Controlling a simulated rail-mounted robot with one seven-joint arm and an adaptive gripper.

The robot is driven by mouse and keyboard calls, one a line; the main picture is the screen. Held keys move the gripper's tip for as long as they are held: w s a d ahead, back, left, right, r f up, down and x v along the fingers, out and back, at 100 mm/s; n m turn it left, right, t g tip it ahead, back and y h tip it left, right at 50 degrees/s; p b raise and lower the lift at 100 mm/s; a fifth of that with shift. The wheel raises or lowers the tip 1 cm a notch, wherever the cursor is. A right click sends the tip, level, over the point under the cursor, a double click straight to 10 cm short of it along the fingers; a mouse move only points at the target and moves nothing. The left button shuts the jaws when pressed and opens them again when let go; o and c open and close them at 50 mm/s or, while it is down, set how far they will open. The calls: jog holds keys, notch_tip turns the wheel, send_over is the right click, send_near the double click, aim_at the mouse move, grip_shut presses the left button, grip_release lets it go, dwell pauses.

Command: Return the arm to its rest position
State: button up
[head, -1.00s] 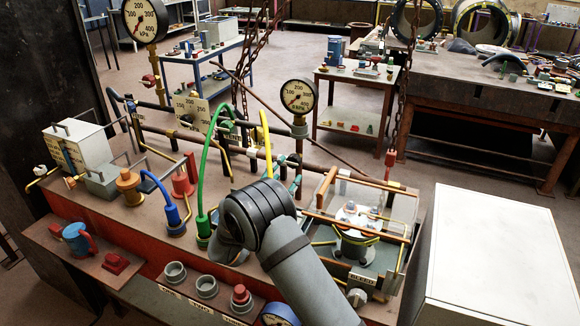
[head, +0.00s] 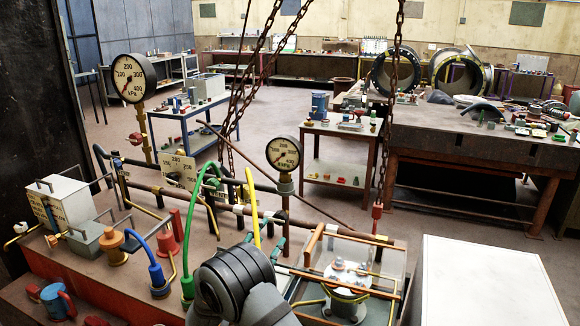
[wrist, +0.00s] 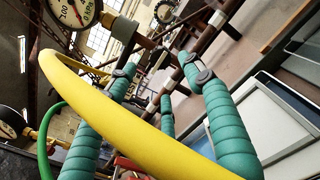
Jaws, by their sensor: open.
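My grey arm with black rings rises from the bottom middle of the head view. My gripper (head: 266,242) is mostly hidden behind it; small teal parts show beside the yellow hose (head: 252,206). The yellow hose (wrist: 110,112) arches across the wrist view, in front of parts of both fingers. Whether it touches them I cannot tell.
A green hose (head: 200,195) and a gauge (head: 285,153) on a post stand close to my arm. A clear-sided box (head: 350,262) is at right, with a white cabinet (head: 490,285) beyond. Chains (head: 393,110) hang behind. Open floor lies farther back.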

aim_at(279, 221)
jog(key=x, duration=1)
jog(key=shift+s+r+p, duration=0.1)
jog(key=shift+p, duration=0.45)
jog(key=shift+a+n, duration=0.1)
jog(key=shift+n, duration=0.2)
jog(key=shift+f+b, duration=0.3)
